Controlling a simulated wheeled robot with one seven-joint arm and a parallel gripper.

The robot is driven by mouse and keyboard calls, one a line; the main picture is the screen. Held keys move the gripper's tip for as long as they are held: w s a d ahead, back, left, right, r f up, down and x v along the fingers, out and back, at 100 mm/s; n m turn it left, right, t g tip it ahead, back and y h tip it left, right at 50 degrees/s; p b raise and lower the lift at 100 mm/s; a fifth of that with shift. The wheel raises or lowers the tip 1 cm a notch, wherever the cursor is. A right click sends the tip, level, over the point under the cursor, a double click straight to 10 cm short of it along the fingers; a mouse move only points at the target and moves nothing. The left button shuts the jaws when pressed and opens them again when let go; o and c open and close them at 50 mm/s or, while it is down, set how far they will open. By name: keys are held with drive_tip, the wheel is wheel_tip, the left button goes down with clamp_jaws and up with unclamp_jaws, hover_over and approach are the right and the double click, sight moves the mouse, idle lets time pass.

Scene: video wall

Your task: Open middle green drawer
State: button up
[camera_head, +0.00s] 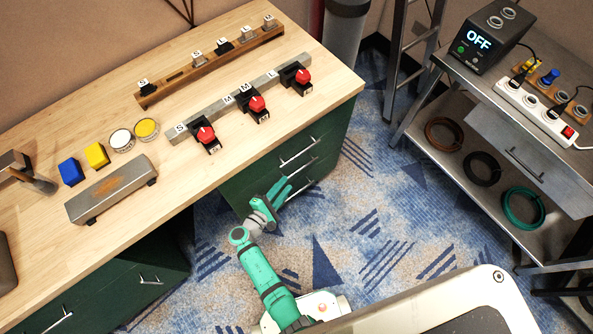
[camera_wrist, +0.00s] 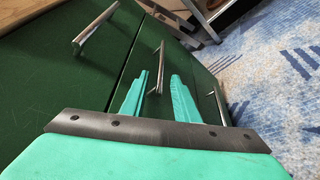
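The green drawer cabinet (camera_head: 322,150) stands under the right end of the wooden bench, with its drawers closed. Its middle green drawer has a straight silver handle (camera_wrist: 160,62). My gripper (camera_wrist: 158,76) is open, with one teal finger on each side of this middle handle in the wrist view. I cannot tell whether the fingers touch the handle or the drawer front. In the head view my gripper (camera_head: 279,188) is beside the cabinet front and partly covers the lower handles. The upper drawer handle (camera_wrist: 95,28) and the lower drawer handle (camera_wrist: 220,106) lie on either side.
The wooden bench (camera_head: 250,125) carries red-knobbed switches (camera_head: 257,103) and a metal box (camera_head: 110,190). A grey metal cart (camera_head: 440,130) stands at the right, with cables and a power strip. Blue patterned carpet (camera_head: 345,215) lies open before the cabinet.

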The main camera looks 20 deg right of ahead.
sight(298, 171)
drive_tip(key=x, duration=0.9)
drive_tip(key=shift+d+f, duration=0.15)
drive_tip(key=shift+d, duration=0.1)
drive_tip(key=shift+c, duration=0.7)
clamp_jaws()
